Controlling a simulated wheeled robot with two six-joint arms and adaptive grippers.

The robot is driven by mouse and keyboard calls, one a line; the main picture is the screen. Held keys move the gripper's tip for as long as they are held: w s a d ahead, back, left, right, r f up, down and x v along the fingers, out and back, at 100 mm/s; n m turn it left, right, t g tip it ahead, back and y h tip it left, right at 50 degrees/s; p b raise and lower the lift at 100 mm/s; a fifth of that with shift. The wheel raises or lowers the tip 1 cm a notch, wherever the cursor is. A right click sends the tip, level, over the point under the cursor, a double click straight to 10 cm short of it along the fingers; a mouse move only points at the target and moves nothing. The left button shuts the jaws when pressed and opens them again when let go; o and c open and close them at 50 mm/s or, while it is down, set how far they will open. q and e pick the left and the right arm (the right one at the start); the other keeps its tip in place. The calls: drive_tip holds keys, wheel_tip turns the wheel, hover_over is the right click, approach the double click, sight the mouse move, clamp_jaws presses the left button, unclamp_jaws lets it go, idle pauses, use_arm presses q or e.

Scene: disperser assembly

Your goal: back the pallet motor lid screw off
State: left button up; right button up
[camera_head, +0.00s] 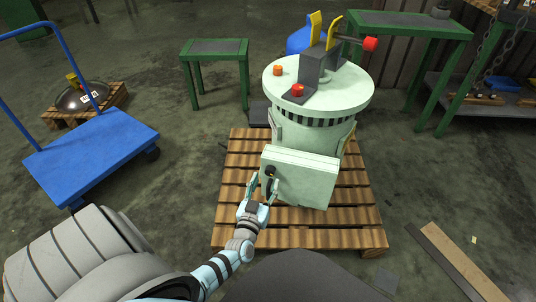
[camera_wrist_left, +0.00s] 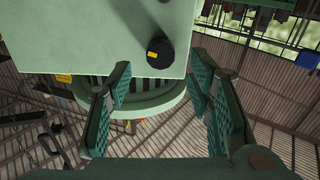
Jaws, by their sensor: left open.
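The pallet motor (camera_head: 312,135) is a pale green drum standing upright on a wooden pallet (camera_head: 235,190). A flat pale green box-shaped lid (camera_head: 310,178) is on its near side. The lid screw (camera_head: 270,171) is a round black knob on the lid's left part. In the left wrist view the screw (camera_wrist_left: 160,53) shows a yellow mark and sits on the lid face (camera_wrist_left: 90,35). My left gripper (camera_head: 263,188) is open, just in front of the knob. In the wrist view its two green fingers (camera_wrist_left: 165,92) are spread wide, empty, with the knob between and beyond their tips.
A blue cart (camera_head: 95,155) stands at the left, with a domed metal part (camera_head: 80,97) behind it. Green tables (camera_head: 215,48) stand at the back. Planks (camera_head: 455,262) lie on the floor at the right. The floor between cart and pallet is clear.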

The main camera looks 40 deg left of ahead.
sight(269, 173)
use_arm(q)
drive_tip(key=b+x, duration=0.1)
drive_tip(key=x, duration=0.2)
drive_tip(key=shift+w+f, duration=0.1)
drive_tip(key=shift+f, duration=0.1)
drive_tip(key=shift+w+a+r, duration=0.15)
drive_tip(key=shift+w+a, duration=0.05)
drive_tip(key=shift+w, duration=0.1)
use_arm(e)
drive_tip(key=shift+w+a+r, duration=0.15)
drive_tip(key=shift+w+r, duration=0.1)
drive_tip(key=shift+w, duration=0.25)
drive_tip(key=shift+w+a+r, duration=0.15)
drive_tip(key=shift+w+r, duration=0.1)
drive_tip(key=shift+w, duration=0.25)
use_arm(q)
clamp_jaws()
